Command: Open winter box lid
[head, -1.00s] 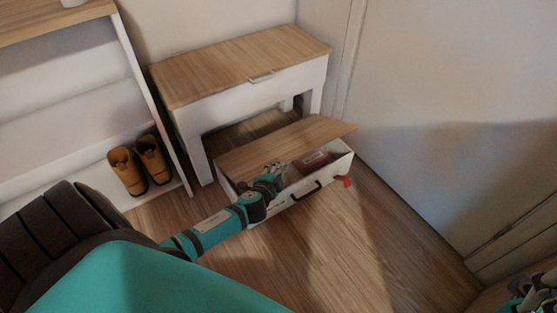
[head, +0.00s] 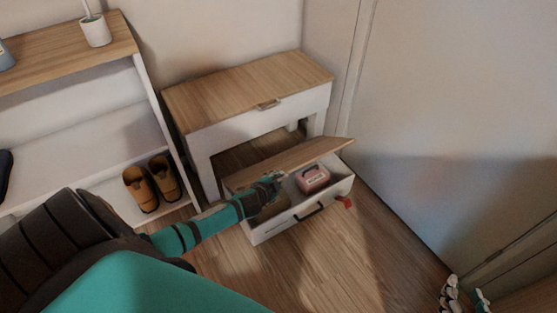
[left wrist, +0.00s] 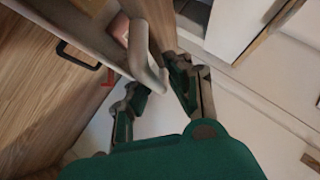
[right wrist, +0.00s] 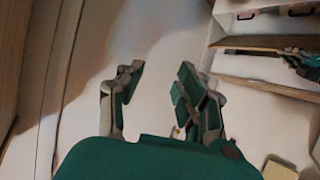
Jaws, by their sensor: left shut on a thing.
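The low box (head: 335,195) has white walls, a black front handle (head: 308,212) and a wooden lid (head: 315,151). A pink case with a label (head: 313,179) lies inside. My right gripper (head: 465,297) is at the lower right, apart from the box. Its fingers are spread and empty in the right wrist view (right wrist: 160,82).
A wood-topped white bench (head: 245,92) stands behind the box. Brown boots (head: 152,184) stand on the white shelf unit (head: 100,134) at left. A red tag (head: 346,202) sits at the box's right front corner. The floor (head: 340,265) in front is clear.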

